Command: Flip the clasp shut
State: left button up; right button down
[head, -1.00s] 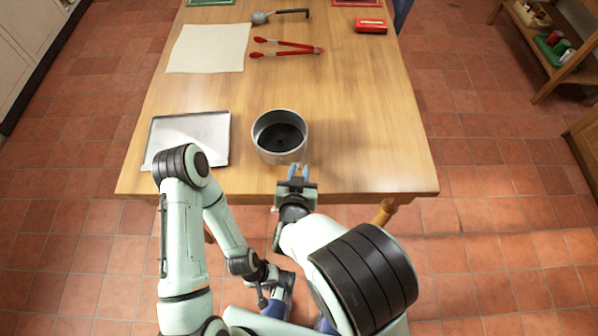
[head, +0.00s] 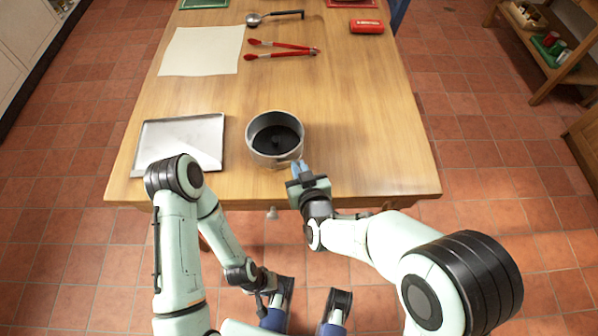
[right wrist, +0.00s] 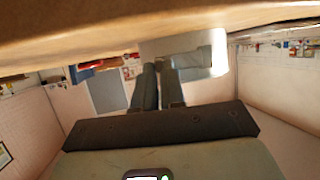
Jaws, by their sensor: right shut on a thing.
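A grey round pan (head: 262,151) with a dark inside stands upright near the front edge of the table. My right gripper (head: 299,167) is at its near right side, its blue fingertips against the pan's wall. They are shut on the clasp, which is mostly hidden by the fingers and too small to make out. In the right wrist view the two fingers (right wrist: 160,80) are close together in front of the shiny pan wall (right wrist: 218,52). My left gripper (head: 270,284) hangs low below the table's front edge; its jaws cannot be made out.
A metal tray (head: 180,133) lies left of the pan on the wooden table (head: 350,120). The table right of the pan is clear.

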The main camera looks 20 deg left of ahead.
jog(key=c, duration=1.2)
grip_release()
jog(key=shift+s, duration=0.1)
jog(key=shift+s+d+r, duration=0.2)
jog(key=shift+s+r, duration=0.05)
pick_arm(q)
jog(key=w+a+f+t+y+b, duration=0.1)
jog(key=w+a+f+t+b, duration=0.2)
jog(key=w+a+f+b, duration=0.2)
jog(key=w+f+b, duration=0.2)
jog(key=w+f, duration=0.2)
jog(key=w, duration=0.1)
jog(key=shift+a+n+y+b, duration=0.2)
jog(key=shift+n+y+b, duration=0.1)
jog(key=shift+n+y, duration=0.1)
pick_arm(e)
jog(key=v, duration=1.2)
jog(key=shift+s, duration=0.2)
jog(key=shift+d, duration=0.1)
